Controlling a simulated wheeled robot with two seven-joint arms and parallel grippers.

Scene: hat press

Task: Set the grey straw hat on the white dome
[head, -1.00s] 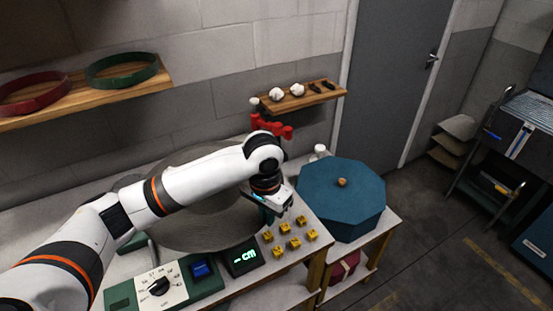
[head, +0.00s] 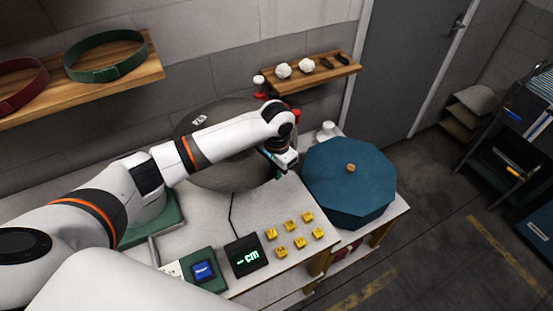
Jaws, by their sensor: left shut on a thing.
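The grey straw hat (head: 232,178) is in the middle of the head view, behind my left forearm, which hides a band across it. A small pale mark shows on its upper left. My left gripper (head: 279,160) is shut on the right edge of the hat's brim; the fingertips are hard to see. The hat appears tilted and off to the right of the press. A pale rounded form, likely the white dome (head: 152,212), shows over a green base at the left, mostly hidden by my arm. My right gripper is not in view.
Several yellow blocks (head: 290,233) and a display (head: 244,256) sit at the front. A wall shelf (head: 318,75) holds small items behind the hat; another shelf (head: 135,78) carries hat bands.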

